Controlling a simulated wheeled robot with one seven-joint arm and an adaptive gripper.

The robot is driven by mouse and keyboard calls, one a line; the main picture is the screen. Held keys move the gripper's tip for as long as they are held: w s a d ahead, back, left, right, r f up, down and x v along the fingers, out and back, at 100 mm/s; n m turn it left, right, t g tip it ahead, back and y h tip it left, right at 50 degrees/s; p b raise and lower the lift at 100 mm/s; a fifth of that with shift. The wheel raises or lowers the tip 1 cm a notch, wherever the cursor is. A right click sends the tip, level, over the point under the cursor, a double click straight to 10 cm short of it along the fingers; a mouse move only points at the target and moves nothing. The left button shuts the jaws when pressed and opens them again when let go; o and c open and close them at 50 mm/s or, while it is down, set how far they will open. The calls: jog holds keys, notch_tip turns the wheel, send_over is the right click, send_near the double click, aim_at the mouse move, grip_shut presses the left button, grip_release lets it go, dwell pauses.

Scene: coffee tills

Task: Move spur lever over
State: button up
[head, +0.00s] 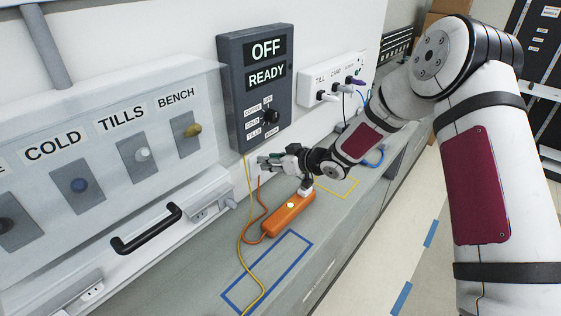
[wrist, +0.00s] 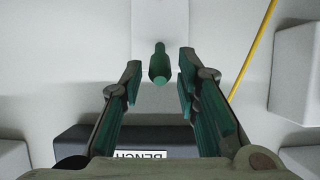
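A short green lever (wrist: 160,66), which I take to be the spur lever, sticks out from a pale plate (wrist: 160,20) in the wrist view. My gripper (wrist: 160,82) is open, with one green-padded finger on each side of the lever and a gap to both. Whether the tips reach past the lever's end is hard to tell. In the head view my gripper (head: 270,161) is at the wall below the dark switch box (head: 256,90), and the lever cannot be made out there.
An orange power strip (head: 289,214) lies on the grey counter (head: 215,290) below my gripper. A yellow cord (head: 246,222) hangs close by, also in the wrist view (wrist: 253,50). A lever panel (head: 110,120) stands left; a socket strip (head: 336,82) is right.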

jog(key=shift+d, duration=0.15)
jog(key=c, duration=0.5)
jog(key=shift+r, duration=0.1)
jog(key=shift+s, duration=0.1)
jog(key=shift+s+d+f, duration=0.15)
jog(key=shift+d+f, duration=0.05)
jog(key=shift+f, duration=0.25)
jog(key=shift+s+d+f, duration=0.15)
jog(key=shift+f, duration=0.3)
jog(key=shift+d+f, duration=0.1)
jog(key=shift+f, duration=0.7)
jog(key=shift+f+b, duration=0.1)
jog(key=shift+b, duration=0.2)
